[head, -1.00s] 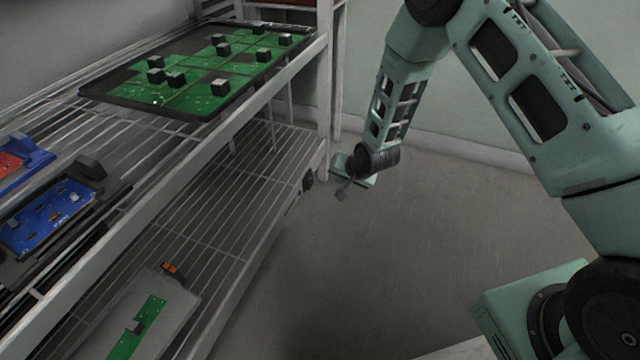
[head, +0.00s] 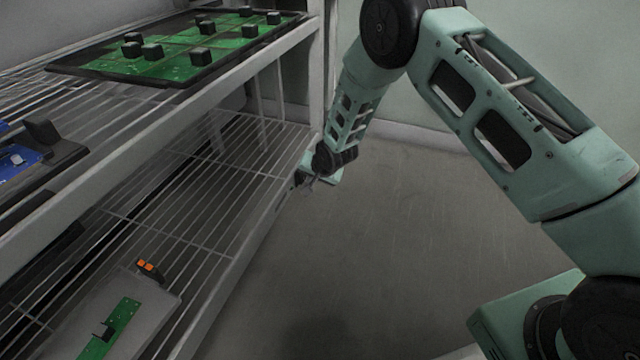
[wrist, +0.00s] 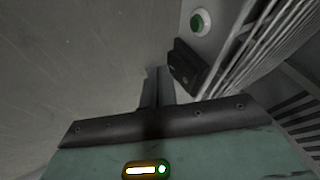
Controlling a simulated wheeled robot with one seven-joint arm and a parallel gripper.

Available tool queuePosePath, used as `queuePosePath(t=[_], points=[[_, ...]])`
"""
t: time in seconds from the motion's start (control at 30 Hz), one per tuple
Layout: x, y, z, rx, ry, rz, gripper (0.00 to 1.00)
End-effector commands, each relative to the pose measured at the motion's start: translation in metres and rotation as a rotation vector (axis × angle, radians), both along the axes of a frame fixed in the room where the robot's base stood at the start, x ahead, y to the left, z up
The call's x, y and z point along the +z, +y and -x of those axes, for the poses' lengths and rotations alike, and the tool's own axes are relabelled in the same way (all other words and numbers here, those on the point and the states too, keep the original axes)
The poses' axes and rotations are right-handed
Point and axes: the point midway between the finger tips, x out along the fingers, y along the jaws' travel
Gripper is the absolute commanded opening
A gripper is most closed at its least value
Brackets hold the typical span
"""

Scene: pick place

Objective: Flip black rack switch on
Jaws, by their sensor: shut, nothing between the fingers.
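The black rack switch (wrist: 187,67) shows in the wrist view, mounted on the pale face of the rack just right of my fingertips. In the head view the switch (head: 297,179) is a small dark shape at the rack's front edge, partly hidden by my gripper. My gripper (wrist: 158,76) is shut and empty, its fingers close beside the switch. I cannot tell whether they touch it. My gripper also shows in the head view (head: 308,184) at the far end of the lower shelf. The switch's on or off position is not clear.
A round green button (wrist: 200,22) sits on the same face beyond the switch. The wire lower shelf (head: 190,205) holds a grey tray with a green board (head: 112,330). A dark tray of green boards (head: 70,70) lies above. The floor to the right is clear.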

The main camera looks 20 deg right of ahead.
Motion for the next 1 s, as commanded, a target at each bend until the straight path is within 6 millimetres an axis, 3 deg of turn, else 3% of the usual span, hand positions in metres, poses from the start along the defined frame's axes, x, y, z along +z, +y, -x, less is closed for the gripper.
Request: queuePosePath(t=[0.77, 1.0], points=[[-0.001, 0.005, -0.004, 0.0, -0.002, -0.002, 0.0], [0.008, 0.005, -0.004, -0.001, -0.002, -0.002, 0.0]])
